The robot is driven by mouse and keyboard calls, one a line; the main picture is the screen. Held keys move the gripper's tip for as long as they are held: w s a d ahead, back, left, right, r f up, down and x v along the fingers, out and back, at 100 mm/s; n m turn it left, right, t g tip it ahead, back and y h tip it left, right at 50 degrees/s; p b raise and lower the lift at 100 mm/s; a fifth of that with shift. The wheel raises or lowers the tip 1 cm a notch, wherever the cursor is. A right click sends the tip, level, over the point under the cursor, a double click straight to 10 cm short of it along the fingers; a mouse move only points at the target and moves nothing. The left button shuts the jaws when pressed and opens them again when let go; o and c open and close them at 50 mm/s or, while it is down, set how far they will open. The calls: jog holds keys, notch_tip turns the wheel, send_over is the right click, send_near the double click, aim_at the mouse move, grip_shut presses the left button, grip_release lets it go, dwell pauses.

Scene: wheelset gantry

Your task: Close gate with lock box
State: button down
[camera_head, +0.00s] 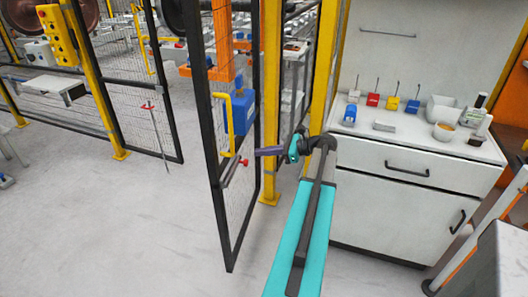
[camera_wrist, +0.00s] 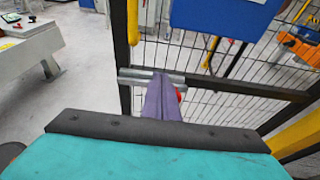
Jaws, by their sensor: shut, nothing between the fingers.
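The gate (camera_head: 218,190) is a black-framed mesh panel standing swung out at an angle beside a yellow post, with an opening to its left. It carries a blue lock box (camera_head: 243,108), a yellow handle (camera_head: 227,125) and a bolt with a red knob (camera_head: 244,162). My gripper (camera_head: 258,151) is shut and empty, just right of the bolt. In the wrist view, its purple fingers (camera_wrist: 160,80) point at the metal bolt (camera_wrist: 140,75) below the blue box (camera_wrist: 225,15); the red knob is partly hidden behind them. I cannot tell whether they touch the gate.
A white cabinet (camera_head: 385,210) with a cluttered top stands right of my arm. Yellow posts (camera_head: 270,100) rise close to my gripper. A fence panel (camera_head: 130,105) with a red-handled rod (camera_head: 150,106) stands at the left. The grey floor (camera_head: 110,230) in front is clear.

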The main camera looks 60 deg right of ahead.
jog(key=r+p+x, duration=0.1)
jog(key=p+x, duration=0.1)
jog(key=x, duration=0.9)
jog(key=shift+w, duration=0.3)
jog(key=shift+w+a, duration=0.15)
